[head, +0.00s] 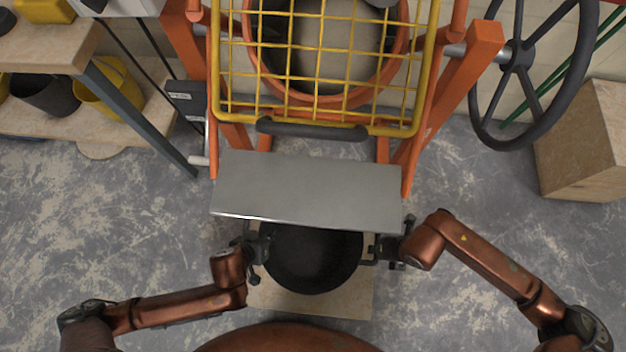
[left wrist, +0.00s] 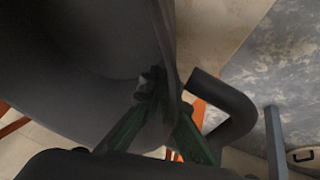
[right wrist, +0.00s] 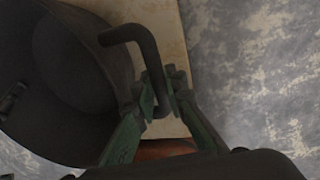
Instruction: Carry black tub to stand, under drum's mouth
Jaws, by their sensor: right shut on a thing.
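The black tub (head: 312,262) is between my two grippers in the head view, its far edge hidden under a grey metal sheet. A beige board (head: 340,303), apparently the stand, shows below it; I cannot tell if they touch. The orange-rimmed drum (head: 402,55) is beyond, behind a yellow grille. My right gripper (right wrist: 164,92) is shut on the tub's bent handle (right wrist: 135,38). My left gripper (left wrist: 168,98) has its fingers on either side of the tub's edge, near the other handle (left wrist: 228,105); whether it grips is unclear.
The grey sheet (head: 305,190) overhangs the tub's far side. Orange frame legs (head: 440,100) and a dark handwheel (head: 520,55) stand beyond. A shelf (head: 40,45) with tubs is at left, and a wooden box (head: 590,145) at right. The floor on both sides is clear.

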